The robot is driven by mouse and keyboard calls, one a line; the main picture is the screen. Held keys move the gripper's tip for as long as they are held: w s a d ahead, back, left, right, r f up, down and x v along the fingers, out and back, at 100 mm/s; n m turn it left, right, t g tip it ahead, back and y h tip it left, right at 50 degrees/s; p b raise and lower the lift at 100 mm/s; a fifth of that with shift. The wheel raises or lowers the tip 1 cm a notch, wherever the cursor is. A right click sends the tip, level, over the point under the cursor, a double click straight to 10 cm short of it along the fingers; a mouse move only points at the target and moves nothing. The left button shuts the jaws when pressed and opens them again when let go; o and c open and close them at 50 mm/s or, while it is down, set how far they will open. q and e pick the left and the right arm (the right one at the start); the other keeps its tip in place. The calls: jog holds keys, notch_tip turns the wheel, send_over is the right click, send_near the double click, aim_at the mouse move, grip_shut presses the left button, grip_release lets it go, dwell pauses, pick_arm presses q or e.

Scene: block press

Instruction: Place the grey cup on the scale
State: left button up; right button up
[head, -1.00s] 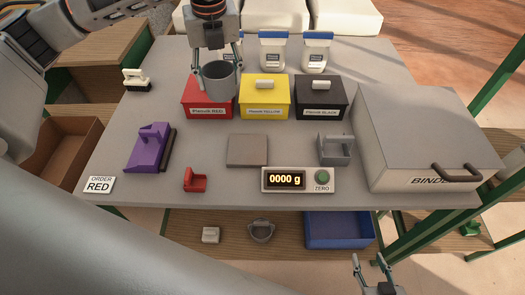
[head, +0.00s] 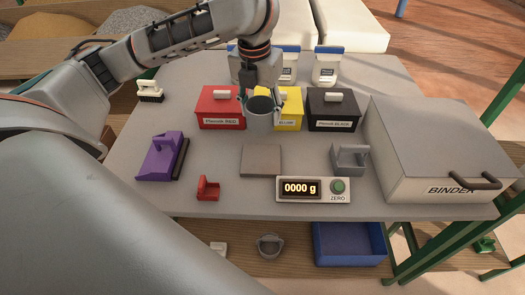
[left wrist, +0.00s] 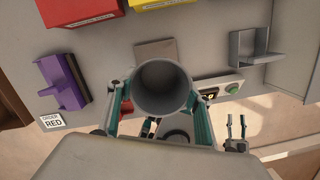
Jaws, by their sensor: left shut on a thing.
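My left gripper (head: 261,103) is shut on the grey cup (head: 261,118) and holds it upright in front of the yellow box. In the left wrist view the cup (left wrist: 163,90) sits between the two fingers and looks empty. The scale has a square grey plate (head: 261,161) and a display (head: 314,189) reading 0000 g. The plate is bare, and the cup shows just beyond it in the head view, apart from it. In the left wrist view the cup hides part of the scale. My right gripper (left wrist: 236,122) shows there, open and empty.
Behind stand red (head: 221,110), yellow (head: 291,102) and black (head: 333,110) boxes. A large binder box (head: 435,150) fills the right side.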

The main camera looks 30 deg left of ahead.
pick_arm(q)
notch_tip(320, 180, down, 8)
jog(key=b, duration=0.2)
jog(key=shift+f+b, duration=0.25)
jog(key=shift+b, duration=0.1)
jog(key=shift+f, duration=0.35)
notch_tip(320, 180, down, 4)
jog(key=shift+r+b, duration=0.15)
jog(key=shift+b, duration=0.8)
jog(key=o, duration=1.1)
jog(key=shift+c, duration=0.2)
pick_arm(e)
jog(key=f, duration=0.5)
jog(key=shift+s+d+f, duration=0.1)
jog(key=shift+s+d, duration=0.15)
jog(key=shift+d, duration=0.05)
jog(key=shift+a+f, duration=0.1)
